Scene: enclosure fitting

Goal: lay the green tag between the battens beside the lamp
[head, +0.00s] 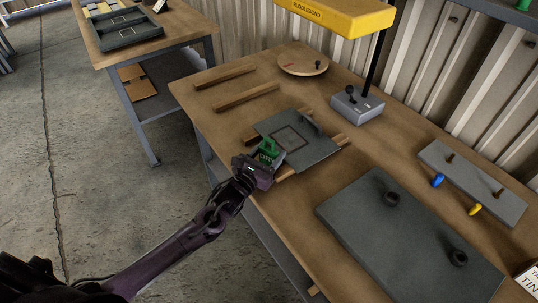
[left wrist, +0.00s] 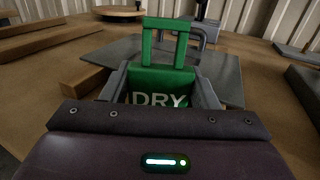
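My left gripper (head: 262,166) is shut on the green tag (head: 268,150), which has an upright loop handle. In the left wrist view the tag (left wrist: 160,88) reads "DRY" and sits between the two grey fingers (left wrist: 162,92). The tag is at the left edge of a grey plate with a handle (head: 310,150); I cannot tell whether they touch. The plate lies across two wooden battens, whose ends (head: 250,138) stick out. Two bare, roughly parallel battens (head: 225,76) (head: 246,97) lie farther back, with open tabletop between them. The yellow lamp (head: 335,14) stands on a grey base (head: 357,105) to their right.
A round wooden disc (head: 303,64) lies behind the bare battens. A large dark panel with two knobs (head: 400,240) takes up the front right of the table. A grey strip with pegs (head: 472,182) lies at right. Another bench (head: 150,36) stands across a floor gap.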

